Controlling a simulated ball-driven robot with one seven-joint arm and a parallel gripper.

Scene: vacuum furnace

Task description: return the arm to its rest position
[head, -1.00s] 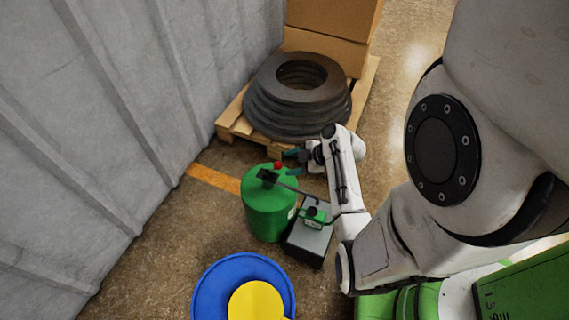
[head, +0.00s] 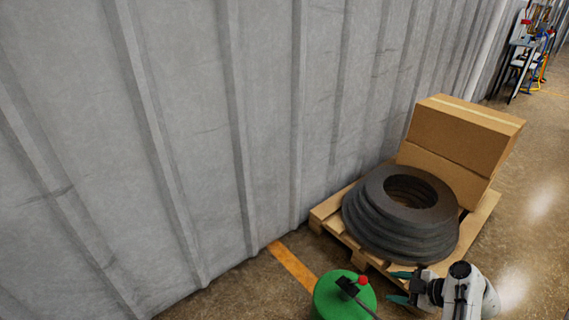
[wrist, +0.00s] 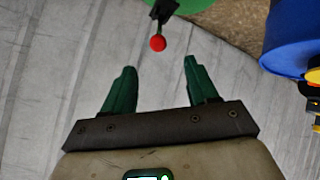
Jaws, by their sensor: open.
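My gripper (head: 393,286) is at the lower right of the head view, just right of the green drum (head: 335,297). Its two teal fingers are apart with nothing between them. In the wrist view my gripper (wrist: 160,66) also shows open, with the red knob (wrist: 157,43) ahead of the gap between the fingertips. The knob (head: 363,280) is on a black lever at the drum top. I see no contact between fingers and knob. Only the wrist end of my arm is in the head view; the rest is cut off.
A grey ribbed wall (head: 200,130) fills the left. A wooden pallet (head: 487,213) behind my gripper holds stacked dark rings (head: 380,222) and cardboard boxes (head: 465,132). A blue drum (wrist: 283,40) is at the wrist view's upper right. Open floor (head: 540,170) lies right of the pallet.

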